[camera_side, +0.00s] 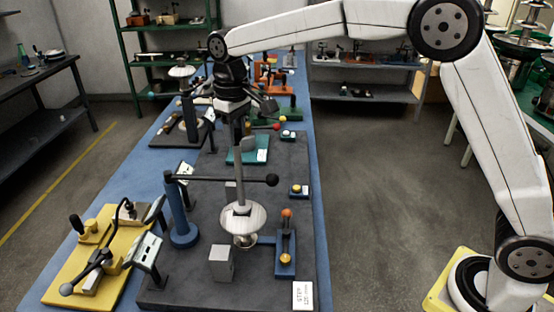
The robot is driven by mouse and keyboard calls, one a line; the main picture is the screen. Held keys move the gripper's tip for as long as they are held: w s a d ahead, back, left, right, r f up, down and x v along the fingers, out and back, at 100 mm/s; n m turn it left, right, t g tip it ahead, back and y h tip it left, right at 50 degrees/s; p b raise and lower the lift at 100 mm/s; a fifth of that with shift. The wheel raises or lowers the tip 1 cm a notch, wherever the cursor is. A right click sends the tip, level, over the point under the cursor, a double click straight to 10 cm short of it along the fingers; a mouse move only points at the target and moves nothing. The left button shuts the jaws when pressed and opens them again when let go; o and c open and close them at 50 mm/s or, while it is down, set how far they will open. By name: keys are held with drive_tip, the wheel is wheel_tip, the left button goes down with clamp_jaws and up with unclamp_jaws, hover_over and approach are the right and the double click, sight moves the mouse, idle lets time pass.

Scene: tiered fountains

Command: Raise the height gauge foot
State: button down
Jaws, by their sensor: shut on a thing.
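A grey upright stem (240,182) runs down to a pale round disc (243,216), with a smaller metal part under it; I take this to be the height gauge and its foot. My gripper (237,122) points straight down over the dark board and is shut on the stem's upper part. Whether the foot touches the board I cannot tell. A blue post (182,215) with a long black lever (225,179) ending in a black ball stands to the left; the lever crosses close to the stem.
A grey block (221,263) and a blue fixture with an orange knob (286,245) stand near the disc. A yellow clamp board (75,270) lies at left. A teal fixture (247,150) sits behind. The board's front right holds a white label card (302,295).

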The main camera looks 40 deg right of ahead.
drive_tip(key=shift+r, duration=1.35)
drive_tip(key=shift+c, duration=1.2)
unclamp_jaws()
drive_tip(key=shift+r, duration=2.95)
drive_tip(key=shift+s+d+f, duration=0.1)
drive_tip(key=s+d+f+m+t, duration=0.1)
drive_tip(key=s+d+f, duration=0.5)
drive_tip(key=s+f, duration=0.4)
drive_tip(key=s+d+f+m+t, duration=0.1)
drive_tip(key=s+d+f+m, duration=0.1)
drive_tip(key=s+d+f, duration=0.4)
drive_tip(key=s+f, duration=0.5)
drive_tip(key=s, duration=0.2)
drive_tip(key=shift+d+f+t, duration=0.15)
drive_tip(key=shift+d+t, duration=0.1)
drive_tip(key=shift+t, duration=0.05)
